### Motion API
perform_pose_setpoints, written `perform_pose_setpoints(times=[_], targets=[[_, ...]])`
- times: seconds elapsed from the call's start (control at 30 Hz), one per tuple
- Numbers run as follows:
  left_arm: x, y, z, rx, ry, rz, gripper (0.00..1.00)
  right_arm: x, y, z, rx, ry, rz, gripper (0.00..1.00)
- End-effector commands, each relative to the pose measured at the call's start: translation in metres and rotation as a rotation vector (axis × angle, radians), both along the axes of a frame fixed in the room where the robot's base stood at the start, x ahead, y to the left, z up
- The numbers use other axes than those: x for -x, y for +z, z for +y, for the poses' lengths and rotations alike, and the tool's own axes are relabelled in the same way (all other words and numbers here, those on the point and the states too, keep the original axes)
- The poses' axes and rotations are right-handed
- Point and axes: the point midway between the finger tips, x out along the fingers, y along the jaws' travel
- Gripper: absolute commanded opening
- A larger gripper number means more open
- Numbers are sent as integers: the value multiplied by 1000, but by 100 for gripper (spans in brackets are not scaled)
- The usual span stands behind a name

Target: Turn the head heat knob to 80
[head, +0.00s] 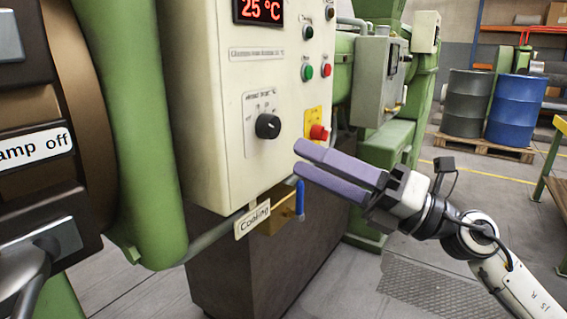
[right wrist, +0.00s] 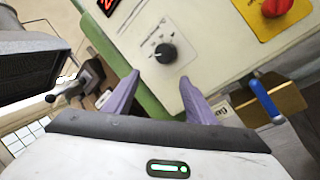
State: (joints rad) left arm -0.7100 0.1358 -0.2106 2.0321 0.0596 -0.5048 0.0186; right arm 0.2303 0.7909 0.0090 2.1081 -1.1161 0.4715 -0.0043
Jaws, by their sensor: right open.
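The black head heat knob (head: 267,126) sits on a small marked plate on the front of the cream control panel (head: 228,90). The display (head: 260,10) above it reads 25 °C. My right gripper (head: 297,160) is open and empty, its purple fingers to the right of the knob and a little lower, apart from it. In the right wrist view the knob (right wrist: 166,53) lies beyond the gap between the two fingertips (right wrist: 160,85). The value that the knob points to is too small to read. My left gripper is not in view.
A red knob on a yellow plate (head: 316,125) is close to my right fingertips. Below are a blue-handled valve (head: 300,197) and a "Cooking" sign (head: 252,220). Green (head: 308,72) and red (head: 326,70) buttons are above. A green column (head: 125,120) stands left of the panel.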

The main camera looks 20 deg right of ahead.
Motion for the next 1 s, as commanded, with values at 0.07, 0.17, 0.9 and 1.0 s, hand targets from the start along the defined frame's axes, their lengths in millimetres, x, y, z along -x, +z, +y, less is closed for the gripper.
perform_pose_setpoints(times=[0.07,0.17,0.9,1.0], targets=[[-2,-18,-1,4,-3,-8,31,12,12,1,288,-44,-190,51],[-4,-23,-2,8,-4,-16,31,17,26,-10,565,-131,-338,51],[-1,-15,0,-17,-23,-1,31,-40,49,18,844,-275,-459,51],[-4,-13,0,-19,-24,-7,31,-50,48,25,844,-276,-457,51]])
